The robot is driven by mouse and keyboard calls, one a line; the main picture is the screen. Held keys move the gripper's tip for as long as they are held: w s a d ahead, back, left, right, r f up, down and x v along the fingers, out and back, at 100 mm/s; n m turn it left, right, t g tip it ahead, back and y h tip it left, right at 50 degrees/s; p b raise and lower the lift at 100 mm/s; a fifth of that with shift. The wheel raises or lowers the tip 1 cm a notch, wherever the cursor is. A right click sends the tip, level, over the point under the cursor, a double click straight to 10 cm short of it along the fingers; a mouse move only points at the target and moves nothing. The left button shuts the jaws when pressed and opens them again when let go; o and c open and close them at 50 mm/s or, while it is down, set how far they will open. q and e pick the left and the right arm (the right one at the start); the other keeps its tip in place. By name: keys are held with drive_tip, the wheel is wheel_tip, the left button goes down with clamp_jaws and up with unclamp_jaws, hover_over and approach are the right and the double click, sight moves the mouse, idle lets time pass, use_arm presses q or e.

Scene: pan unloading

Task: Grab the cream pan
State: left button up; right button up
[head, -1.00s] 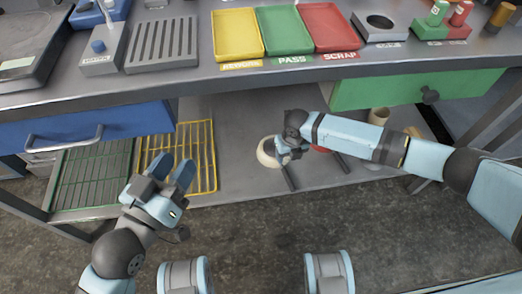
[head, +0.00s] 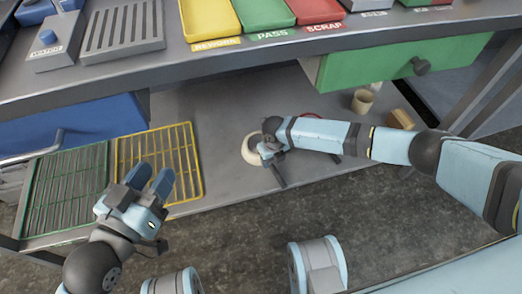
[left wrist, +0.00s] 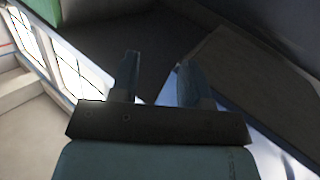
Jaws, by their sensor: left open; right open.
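The cream pan (head: 249,148) sits on the lower shelf, right of the yellow rack, with a dark handle (head: 278,176) pointing toward the shelf's front edge. My right gripper (head: 268,152) is over the pan's right side near the handle and hides part of it; its fingers are small here, and I cannot tell whether they touch the pan. My left gripper (head: 152,181) is open and empty in front of the yellow rack; its two fingers (left wrist: 161,82) also show apart in the left wrist view.
A green rack (head: 66,190) and a yellow rack (head: 160,163) lie on the shelf's left. A red item (head: 318,116) is partly hidden behind my right arm. A beige cup (head: 362,101) and a brown block (head: 400,119) stand at the right. The tabletop and drawers (head: 400,68) overhang the shelf.

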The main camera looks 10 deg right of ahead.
sight(271, 164)
drive_tip(key=f, duration=0.1)
drive_tip(key=f+b, duration=0.1)
drive_tip(key=f, duration=0.1)
drive_tip(key=f+b, duration=0.1)
drive_tip(key=shift+w+a+f, duration=0.1)
drive_tip(key=shift+w+f, duration=0.05)
drive_tip(key=shift+w, duration=0.1)
use_arm(q)
drive_tip(key=shift+w+a+r+m+t+h, duration=0.15)
drive_tip(key=shift+w+a+m+t, duration=0.1)
drive_tip(key=shift+w+m, duration=0.2)
drive_tip(key=shift+w+a+r+m+t+h, duration=0.1)
drive_tip(key=shift+w+a+m+t+h, duration=0.15)
drive_tip(key=shift+m, duration=0.2)
use_arm(e)
clamp_jaws()
